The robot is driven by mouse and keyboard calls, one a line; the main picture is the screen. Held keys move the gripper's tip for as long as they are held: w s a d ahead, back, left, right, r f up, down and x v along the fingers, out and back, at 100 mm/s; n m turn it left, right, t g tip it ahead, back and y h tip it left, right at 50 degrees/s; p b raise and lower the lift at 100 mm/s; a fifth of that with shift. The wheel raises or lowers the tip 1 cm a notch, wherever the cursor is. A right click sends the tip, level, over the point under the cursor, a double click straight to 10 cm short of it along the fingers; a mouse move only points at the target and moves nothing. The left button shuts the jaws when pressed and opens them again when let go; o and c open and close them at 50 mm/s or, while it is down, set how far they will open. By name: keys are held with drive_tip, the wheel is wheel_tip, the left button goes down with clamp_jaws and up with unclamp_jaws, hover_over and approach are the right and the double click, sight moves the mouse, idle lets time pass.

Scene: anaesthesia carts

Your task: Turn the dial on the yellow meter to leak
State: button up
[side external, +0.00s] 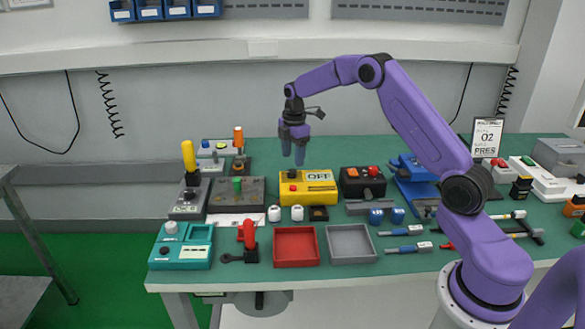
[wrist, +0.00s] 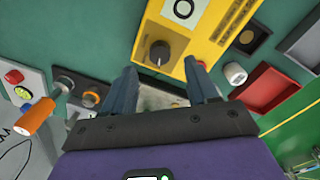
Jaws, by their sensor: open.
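The yellow meter (side external: 308,188) lies on the green table, with a display reading OFF on its top. My gripper (side external: 293,158) is above the meter's left end, pointing down, open and empty. In the wrist view the gripper (wrist: 160,68) has its fingers spread wide, with the dial just beyond and between the tips, not touched.
A grey box with a green knob (side external: 237,186) stands left of the meter, and a black box with red and orange buttons (side external: 362,181) stands right. White knobs, a red tray (side external: 296,260) and a grey tray (side external: 367,252) lie in front. An upright orange handle (side external: 239,138) stands behind left.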

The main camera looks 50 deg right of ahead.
sight(292, 171)
drive_tip(key=shift+w+f, duration=0.15)
drive_tip(key=shift+f, duration=2.5)
drive_tip(key=c, duration=1.1)
